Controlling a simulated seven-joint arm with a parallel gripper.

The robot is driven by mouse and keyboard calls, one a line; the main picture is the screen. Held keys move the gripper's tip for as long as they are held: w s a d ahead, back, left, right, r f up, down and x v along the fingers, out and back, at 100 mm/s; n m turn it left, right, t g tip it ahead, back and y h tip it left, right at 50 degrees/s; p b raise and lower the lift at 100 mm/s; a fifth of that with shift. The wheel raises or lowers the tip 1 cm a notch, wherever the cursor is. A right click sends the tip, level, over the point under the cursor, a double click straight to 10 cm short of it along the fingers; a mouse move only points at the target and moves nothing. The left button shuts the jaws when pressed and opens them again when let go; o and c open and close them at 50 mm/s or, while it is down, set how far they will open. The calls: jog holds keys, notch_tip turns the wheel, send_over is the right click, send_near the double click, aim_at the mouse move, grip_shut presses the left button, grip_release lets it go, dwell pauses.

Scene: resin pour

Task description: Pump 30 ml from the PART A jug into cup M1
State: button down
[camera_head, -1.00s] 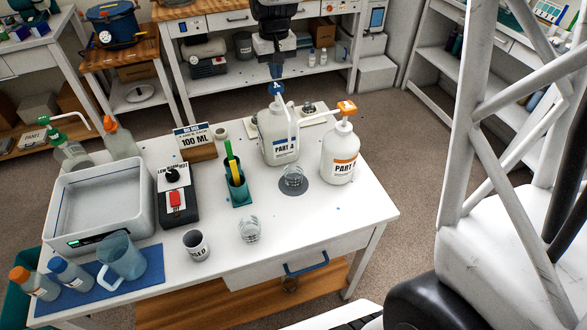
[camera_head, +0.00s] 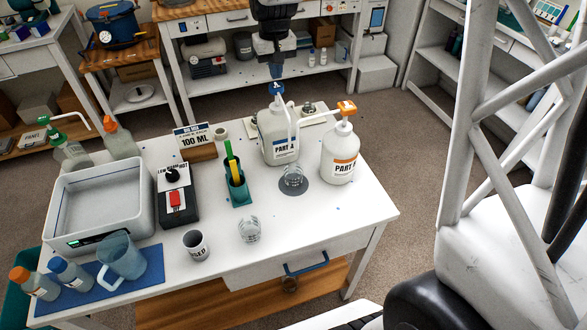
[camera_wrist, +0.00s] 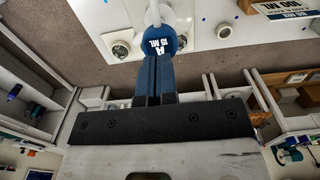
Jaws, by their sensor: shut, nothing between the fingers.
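The PART A jug (camera_head: 274,138) is a white jug with a blue-and-white label, upright at the back of the table. Its blue pump head (camera_head: 275,88) stands up on top, and in the wrist view the head (camera_wrist: 158,40) reads "A 15 ML". My gripper (camera_head: 277,76) is shut and empty, pointing down right at the pump head. The wrist view shows the blue fingertips together at its edge; whether they touch it I cannot tell. A clear cup (camera_head: 292,177) stands on a dark round pad in front of the jug. No M1 mark is readable.
A white bottle with an orange pump (camera_head: 340,155) stands right of the jug. A "100 ML" sign (camera_head: 193,139) is to the left. The table's right front is clear.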

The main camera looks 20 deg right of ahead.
aim_at(276, 85)
jog(key=shift+f, duration=0.6)
jog(key=shift+f, duration=0.15)
jog(key=shift+f, duration=1.9)
jog(key=shift+r, duration=2.25)
jog(key=shift+f, duration=0.25)
